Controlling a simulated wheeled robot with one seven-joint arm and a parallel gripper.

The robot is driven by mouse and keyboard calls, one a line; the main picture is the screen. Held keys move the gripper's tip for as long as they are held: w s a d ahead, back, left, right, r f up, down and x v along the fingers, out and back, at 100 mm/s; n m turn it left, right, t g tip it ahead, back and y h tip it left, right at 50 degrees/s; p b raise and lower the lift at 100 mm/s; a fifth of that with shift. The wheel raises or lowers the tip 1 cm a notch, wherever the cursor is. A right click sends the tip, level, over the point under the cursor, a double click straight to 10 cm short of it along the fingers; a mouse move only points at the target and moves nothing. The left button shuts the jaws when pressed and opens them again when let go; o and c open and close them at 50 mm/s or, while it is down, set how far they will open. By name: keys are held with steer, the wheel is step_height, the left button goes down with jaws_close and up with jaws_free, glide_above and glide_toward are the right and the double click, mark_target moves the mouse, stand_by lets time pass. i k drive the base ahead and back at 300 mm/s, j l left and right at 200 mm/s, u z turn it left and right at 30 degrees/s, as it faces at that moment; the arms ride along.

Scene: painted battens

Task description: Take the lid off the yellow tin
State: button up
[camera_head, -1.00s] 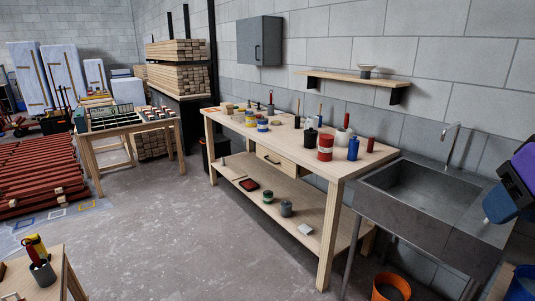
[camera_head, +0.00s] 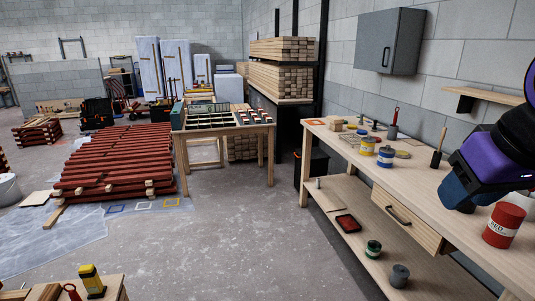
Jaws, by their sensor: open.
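The yellow tin (camera_head: 367,147) stands upright on the workbench top (camera_head: 345,160), with a pale label band around it. It is small in the picture, and I cannot make out its lid clearly. A blue and white tin (camera_head: 385,158) stands just to its right. My arm, purple, black and dark blue, reaches in from the right edge over the near part of the bench. It is well apart from the yellow tin. I cannot see any gripper fingers.
A red tin (camera_head: 503,224) stands at the bench's near right. A brush (camera_head: 438,150) stands upright behind my arm. A flat disc (camera_head: 403,154) lies beside the blue tin. A drawer (camera_head: 405,222) is under the bench top. The floor (camera_head: 240,235) in front is clear.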

mark_target(368, 139)
steer(key=i+z, duration=0.15)
steer(key=i, duration=0.3)
steer(key=i+j+z, duration=0.15)
steer(key=i, duration=0.3)
steer(key=i+j+z, duration=0.15)
steer(key=i, duration=0.3)
steer(key=i+j+z, duration=0.15)
steer(key=i, duration=0.25)
steer(key=i+j+z, duration=0.45)
steer(key=z, duration=0.15)
steer(key=i+j+z, duration=0.3)
steer(key=j+z, duration=0.3)
steer(key=i+j+z, duration=0.15)
steer(key=j+z, duration=0.15)
steer(key=j, duration=0.2)
steer(key=i+j+z, duration=0.1)
steer(key=j+z, duration=0.2)
steer(key=j, duration=0.15)
steer(key=j+z, duration=0.25)
steer(key=j, duration=0.45)
